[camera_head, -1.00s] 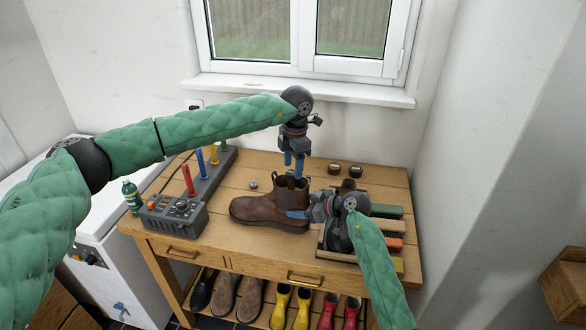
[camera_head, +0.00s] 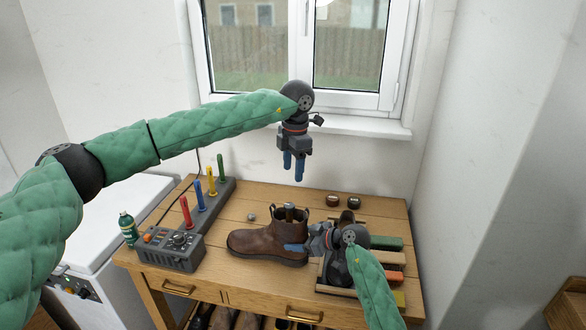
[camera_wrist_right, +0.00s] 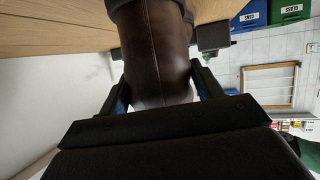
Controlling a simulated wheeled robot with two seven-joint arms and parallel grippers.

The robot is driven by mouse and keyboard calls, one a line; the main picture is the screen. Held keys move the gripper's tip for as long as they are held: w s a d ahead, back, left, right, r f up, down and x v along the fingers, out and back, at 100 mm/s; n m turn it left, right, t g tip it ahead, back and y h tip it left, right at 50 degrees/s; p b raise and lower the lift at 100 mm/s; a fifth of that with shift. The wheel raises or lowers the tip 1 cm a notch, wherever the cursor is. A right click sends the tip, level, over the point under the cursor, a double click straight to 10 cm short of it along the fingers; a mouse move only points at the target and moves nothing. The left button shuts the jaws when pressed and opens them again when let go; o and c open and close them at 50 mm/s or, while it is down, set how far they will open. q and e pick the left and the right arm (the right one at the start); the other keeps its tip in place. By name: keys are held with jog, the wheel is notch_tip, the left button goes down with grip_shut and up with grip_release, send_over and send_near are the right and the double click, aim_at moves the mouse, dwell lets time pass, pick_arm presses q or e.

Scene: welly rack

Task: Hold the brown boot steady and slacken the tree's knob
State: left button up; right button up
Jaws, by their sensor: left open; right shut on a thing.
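The brown boot (camera_head: 262,243) stands upright on the wooden bench, toe to the left. The tree's knob (camera_head: 290,207) shows as a dark, rounded top in the boot's opening; the rest of the tree is hidden inside. My left gripper (camera_head: 293,180) is open and empty, pointing down in the air above the boot's opening, clear of the knob. My right gripper (camera_head: 296,247) is shut on the heel end of the boot from the right. In the right wrist view the brown leather (camera_wrist_right: 160,55) sits between its two fingers.
A grey box with dials (camera_head: 172,250) and a rack of coloured rods (camera_head: 210,190) stand left of the boot. A small round metal piece (camera_head: 251,217) lies behind it. Two round tins (camera_head: 333,200) sit at the back; a brush tray (camera_head: 385,258) is at right.

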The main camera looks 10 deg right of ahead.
jog(key=o, duration=1.5)
jog(key=shift+c, duration=0.2)
